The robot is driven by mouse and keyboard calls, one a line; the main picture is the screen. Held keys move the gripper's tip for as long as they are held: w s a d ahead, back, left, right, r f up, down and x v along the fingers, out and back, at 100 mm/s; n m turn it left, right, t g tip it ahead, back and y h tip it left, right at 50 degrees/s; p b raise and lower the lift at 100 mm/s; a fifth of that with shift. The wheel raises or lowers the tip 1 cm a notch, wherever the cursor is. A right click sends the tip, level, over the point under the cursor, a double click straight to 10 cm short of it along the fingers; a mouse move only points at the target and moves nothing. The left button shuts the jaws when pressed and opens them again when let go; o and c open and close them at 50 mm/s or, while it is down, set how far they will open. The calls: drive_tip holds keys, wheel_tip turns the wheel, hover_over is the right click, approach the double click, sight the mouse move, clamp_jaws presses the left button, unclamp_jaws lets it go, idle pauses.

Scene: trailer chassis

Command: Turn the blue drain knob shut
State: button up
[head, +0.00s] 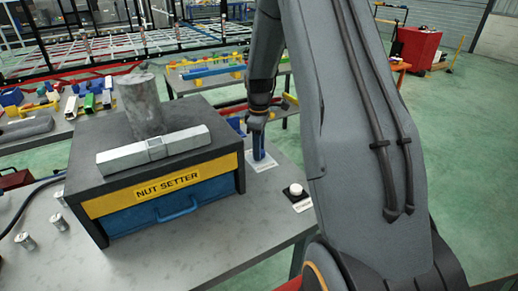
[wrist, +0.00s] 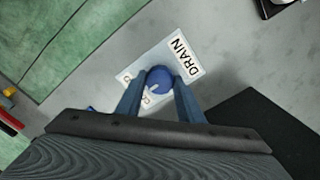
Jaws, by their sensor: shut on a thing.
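The blue drain knob (wrist: 160,79) is round with a pale pointer mark. It stands on a white plate (wrist: 188,58) lettered DRAIN, on the grey bench top. In the wrist view my gripper (wrist: 158,92) has one finger on each side of the knob, shut on it. The plate's other lettering is partly hidden by the knob and fingers. In the head view my gripper (head: 257,150) points down over the plate (head: 262,163), right of the nut setter box. The knob itself is hard to make out there.
A dark box (head: 90,165) labelled NUT SETTER, with a blue drawer, stands close left of my gripper. A white round button (head: 296,190) is on the bench to the right. The bench edge lies just beyond.

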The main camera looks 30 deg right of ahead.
drive_tip(key=shift+w+r, duration=0.1)
drive_tip(key=o, duration=1.1)
drive_tip(key=shift+c, duration=0.2)
wheel_tip(320, 180, up, 8)
drive_tip(key=shift+f+b, duration=0.15)
drive_tip(key=shift+b, duration=1)
